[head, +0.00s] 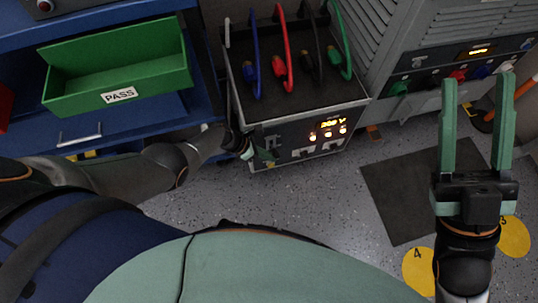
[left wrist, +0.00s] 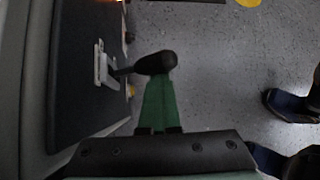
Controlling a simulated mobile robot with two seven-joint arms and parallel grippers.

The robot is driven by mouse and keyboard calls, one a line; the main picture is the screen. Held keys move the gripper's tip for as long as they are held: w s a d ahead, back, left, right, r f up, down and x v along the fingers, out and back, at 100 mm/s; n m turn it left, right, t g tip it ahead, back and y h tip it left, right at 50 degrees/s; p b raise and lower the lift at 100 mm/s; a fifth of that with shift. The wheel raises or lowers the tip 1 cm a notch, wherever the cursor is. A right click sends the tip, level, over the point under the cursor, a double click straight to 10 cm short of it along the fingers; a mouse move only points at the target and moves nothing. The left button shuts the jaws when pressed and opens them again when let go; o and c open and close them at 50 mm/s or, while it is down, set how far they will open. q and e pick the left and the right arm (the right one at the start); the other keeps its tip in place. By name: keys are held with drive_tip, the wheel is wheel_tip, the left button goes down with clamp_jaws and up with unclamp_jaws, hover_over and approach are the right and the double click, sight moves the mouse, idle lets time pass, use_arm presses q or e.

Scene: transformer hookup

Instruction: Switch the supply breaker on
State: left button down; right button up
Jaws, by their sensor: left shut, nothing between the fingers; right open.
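The supply unit (head: 300,135) is a dark box with lit amber digits on its front panel. In the left wrist view a lever with a black handle (left wrist: 155,63) sticks out from a pale mount (left wrist: 101,64) on a dark panel; it looks like the breaker lever. My left gripper (head: 268,157) is at the unit's lower left front. Its shut green fingers, also in the left wrist view (left wrist: 158,88), are empty with tips at the handle; I cannot tell whether they touch. In the head view the lever is not clearly visible. My right gripper (head: 478,82) is open and empty.
Blue, red, black and green cables (head: 280,65) stand on top of the unit. A grey cabinet (head: 430,40) with a lit display is at the right. A green PASS bin (head: 120,95) sits on the blue bench at left. A dark mat (head: 395,195) lies on the floor.

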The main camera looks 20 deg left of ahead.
use_arm(q)
drive_tip(key=shift+w+r, duration=0.25)
drive_tip(key=shift+w, duration=0.1)
wheel_tip(320, 180, down, 4)
drive_tip(key=s+b, duration=0.2)
drive_tip(key=s, duration=0.1)
drive_tip(key=a+r+p, duration=0.5)
drive_tip(key=a+r, duration=0.1)
drive_tip(key=a, duration=0.1)
drive_tip(key=shift+r+p, duration=0.25)
drive_tip(key=shift+p, duration=0.05)
use_arm(e)
drive_tip(key=w+f+m+g+h, duration=0.2)
drive_tip(key=w+f+m+h, duration=0.1)
drive_tip(key=f, duration=0.6)
drive_tip(key=w+f+m+g+h, duration=0.3)
drive_tip(key=f+h, duration=0.3)
drive_tip(key=f, duration=0.3)
drive_tip(key=shift+w+d+m, duration=0.45)
drive_tip(key=shift+w+m, duration=0.05)
drive_tip(key=shift+m, duration=0.2)
use_arm(q)
drive_tip(key=shift+a, duration=0.1)
